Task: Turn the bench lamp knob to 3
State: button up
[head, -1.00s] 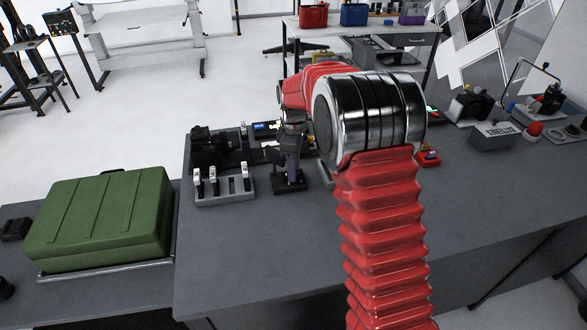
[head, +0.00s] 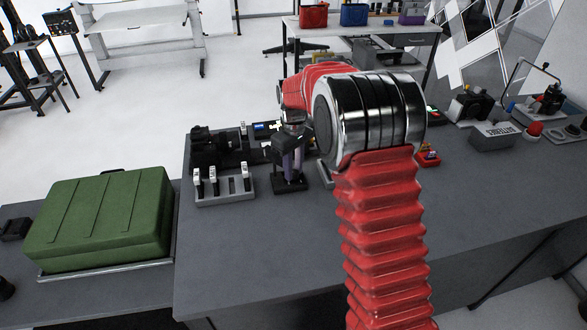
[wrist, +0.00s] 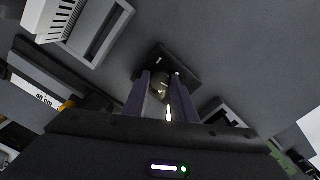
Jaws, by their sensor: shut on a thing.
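The knob (wrist: 160,90) shows as a pale rounded piece between my fingers in the wrist view. It sits on a small dark base (wrist: 184,66), which also shows in the head view (head: 290,188). My gripper (wrist: 162,80) points down at the base and is shut on the knob, one purple-grey finger on each side. In the head view my gripper (head: 289,180) stands upright over the base, and its fingers hide the knob. I cannot read any number or pointer mark on the knob or base.
A grey panel with several white levers (head: 225,197) is just left of the base, with dark devices (head: 212,147) behind. A green case (head: 100,220) lies farther left. A battery box (head: 492,135) and red button (head: 535,129) are at right. The front bench is clear.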

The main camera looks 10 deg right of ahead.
dwell(0.3)
jog(key=o, duration=1)
jog(key=shift+o, duration=0.2)
jog(key=shift+r, duration=0.1)
notch_tip(320, 180, up, 14)
jog(key=shift+f, duration=0.2)
